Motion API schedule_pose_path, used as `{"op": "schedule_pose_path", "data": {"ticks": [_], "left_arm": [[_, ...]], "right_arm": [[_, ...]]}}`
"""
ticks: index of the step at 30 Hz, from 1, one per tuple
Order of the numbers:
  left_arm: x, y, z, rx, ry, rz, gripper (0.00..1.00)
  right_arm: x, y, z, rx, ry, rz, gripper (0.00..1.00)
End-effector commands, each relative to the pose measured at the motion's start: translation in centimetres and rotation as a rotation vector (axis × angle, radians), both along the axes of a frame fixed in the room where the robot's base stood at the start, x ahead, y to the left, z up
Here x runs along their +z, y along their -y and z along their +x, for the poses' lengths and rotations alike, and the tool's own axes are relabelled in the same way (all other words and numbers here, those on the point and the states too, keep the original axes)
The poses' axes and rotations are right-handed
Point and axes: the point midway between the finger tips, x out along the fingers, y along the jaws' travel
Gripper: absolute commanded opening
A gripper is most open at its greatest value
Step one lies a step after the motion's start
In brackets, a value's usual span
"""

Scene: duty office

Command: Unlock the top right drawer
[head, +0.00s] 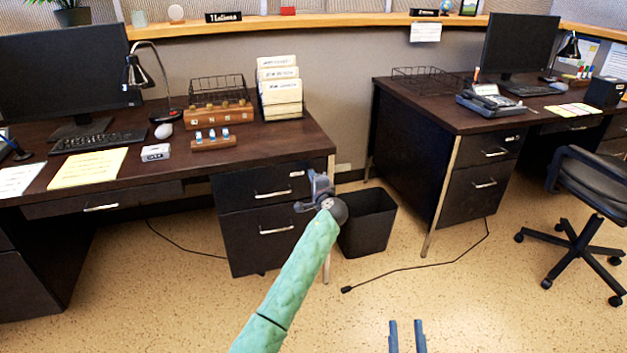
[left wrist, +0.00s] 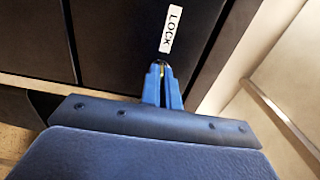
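The top right drawer (head: 245,190) of the left desk is dark with a silver handle, and it is closed. A white LOCK label (left wrist: 170,29) is on its front; it also shows small in the head view (head: 297,173). My left gripper (head: 316,180) is at the right end of this drawer front. In the left wrist view its blue fingers (left wrist: 161,72) are close together just below the label. A small brass-coloured bit, seemingly the key, shows between the fingertips; the lock is mostly hidden. My right gripper (head: 406,337) is open and empty, low over the floor.
A black waste bin (head: 368,222) stands right of the left desk (head: 110,180), close to my left gripper. A second desk (head: 440,105) and an office chair (head: 585,190) are at the right.

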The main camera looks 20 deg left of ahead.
Motion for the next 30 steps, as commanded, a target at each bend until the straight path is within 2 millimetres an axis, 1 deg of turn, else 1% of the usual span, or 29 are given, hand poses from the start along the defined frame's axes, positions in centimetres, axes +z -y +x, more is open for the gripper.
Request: {"op": "schedule_pose_path", "data": {"ticks": [5,15,16,18,19,27,30], "left_arm": [[-0.16,-0.08,-0.03,0.001,0.002,-0.006,0.00],[-0.16,-0.08,-0.03,0.002,0.002,-0.006,0.00],[-0.16,-0.08,-0.03,0.002,0.002,-0.006,0.09],[-0.14,-0.07,-0.04,0.001,0.002,-0.006,0.23],[-0.12,-0.06,-0.03,0.001,0.002,-0.006,0.25],[-0.05,0.02,-0.07,0.000,0.003,-0.006,0.25],[-0.09,0.36,-0.53,0.000,0.003,-0.006,0.25]], "right_arm": [[0.67,0.08,-0.18,-0.002,0.023,0.006,0.36],[0.69,0.08,-0.19,-0.001,0.025,0.006,0.36],[0.68,0.08,-0.19,-0.001,0.025,0.006,0.36],[0.65,0.09,-0.17,-0.001,0.024,0.006,0.36],[0.65,0.09,-0.17,-0.001,0.024,0.006,0.36],[0.66,0.08,-0.16,-0.001,0.024,0.005,0.36],[0.61,0.06,-0.09,-0.001,0.016,0.004,0.36]]}}
